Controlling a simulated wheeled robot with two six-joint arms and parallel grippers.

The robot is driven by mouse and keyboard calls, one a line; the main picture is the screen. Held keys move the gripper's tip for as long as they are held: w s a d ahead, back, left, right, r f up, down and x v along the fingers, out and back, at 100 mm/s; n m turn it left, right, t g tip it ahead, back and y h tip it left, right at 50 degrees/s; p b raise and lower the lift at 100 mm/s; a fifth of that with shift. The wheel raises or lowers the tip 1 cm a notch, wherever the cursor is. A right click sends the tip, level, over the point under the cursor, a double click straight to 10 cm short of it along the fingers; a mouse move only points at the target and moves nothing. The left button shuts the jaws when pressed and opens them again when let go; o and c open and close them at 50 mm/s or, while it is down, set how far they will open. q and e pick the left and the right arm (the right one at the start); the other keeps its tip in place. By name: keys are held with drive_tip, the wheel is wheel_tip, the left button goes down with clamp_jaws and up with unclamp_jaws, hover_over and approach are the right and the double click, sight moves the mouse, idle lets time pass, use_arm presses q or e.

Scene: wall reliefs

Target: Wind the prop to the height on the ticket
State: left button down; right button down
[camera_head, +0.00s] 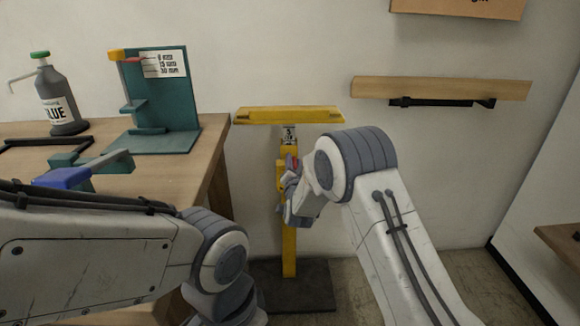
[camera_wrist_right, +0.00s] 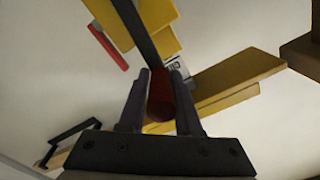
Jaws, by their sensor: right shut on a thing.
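The prop (camera_head: 289,230) is a yellow post on a dark base plate (camera_head: 310,285), with a yellow crossbar (camera_head: 290,115) on top. A small white scale label (camera_head: 289,134) is on the post below the bar; I cannot read its value surely. It also shows in the right wrist view (camera_wrist_right: 177,67), with letters like "CM". My right gripper (camera_head: 290,180) is at the upper post. In the right wrist view, its two fingers (camera_wrist_right: 161,105) are shut on a red grip (camera_wrist_right: 160,98). My left arm is at lower left; its gripper is out of view.
A wooden table (camera_head: 170,185) at left holds a glue bottle (camera_head: 58,100), a teal stand (camera_head: 175,115) with a card, and a blue-and-teal tool (camera_head: 75,172). A wooden ledge (camera_head: 440,88) is on the wall, right of the crossbar and apart from it. A partly cropped board (camera_head: 460,8) hangs above.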

drive_tip(key=shift+d+f, duration=0.3)
drive_tip(key=shift+d, duration=0.05)
drive_tip(key=c, duration=0.7)
unclamp_jaws()
drive_tip(key=shift+o, duration=0.2)
drive_tip(key=shift+r, duration=0.1)
drive_tip(key=shift+s, duration=0.25)
drive_tip(key=s+p, duration=0.1)
drive_tip(key=s, duration=0.9)
